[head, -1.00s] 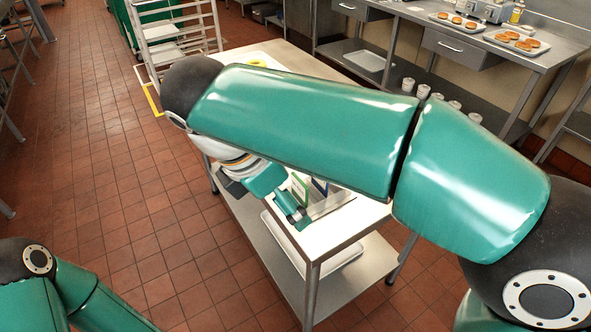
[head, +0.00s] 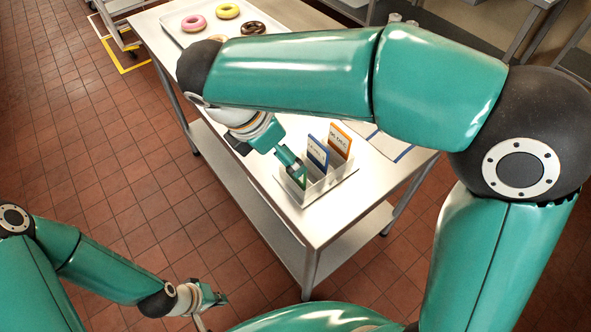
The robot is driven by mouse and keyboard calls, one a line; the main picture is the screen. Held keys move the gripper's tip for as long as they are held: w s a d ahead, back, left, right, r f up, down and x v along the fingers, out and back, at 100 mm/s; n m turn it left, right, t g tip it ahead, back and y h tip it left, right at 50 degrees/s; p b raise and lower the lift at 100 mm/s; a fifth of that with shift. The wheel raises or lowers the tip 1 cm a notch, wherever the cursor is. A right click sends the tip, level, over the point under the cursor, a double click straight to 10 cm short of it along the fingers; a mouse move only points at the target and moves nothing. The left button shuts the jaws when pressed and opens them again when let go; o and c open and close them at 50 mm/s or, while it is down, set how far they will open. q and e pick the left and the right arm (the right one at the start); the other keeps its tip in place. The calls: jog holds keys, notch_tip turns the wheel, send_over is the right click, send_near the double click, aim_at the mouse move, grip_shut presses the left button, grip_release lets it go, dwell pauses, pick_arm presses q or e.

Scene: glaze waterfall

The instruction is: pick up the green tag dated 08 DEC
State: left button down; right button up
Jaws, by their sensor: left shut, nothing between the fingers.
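A clear tag rack (head: 336,184) stands on the near end of the steel table. A green tag (head: 303,181) is in its front-left slot, mostly hidden by my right gripper; its date cannot be read. A blue tag (head: 318,152) and an orange tag (head: 340,139) stand upright behind it. My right gripper (head: 296,173) points down at the green tag, its fingers at or beside it; whether they grip it cannot be told. My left gripper (head: 215,298) is shut and empty, low over the floor at the lower left, well away from the rack.
The steel table (head: 320,228) has a lower shelf. A tray (head: 176,32) at its far end holds donuts, including a pink donut (head: 194,23). My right arm crosses over the table's middle and hides part of it. Tiled floor lies open to the left.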

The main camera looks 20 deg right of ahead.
jog(key=shift+x, duration=3.9)
jog(key=shift+d, duration=0.1)
jog(key=c, duration=1.2)
jog(key=shift+r, duration=0.15)
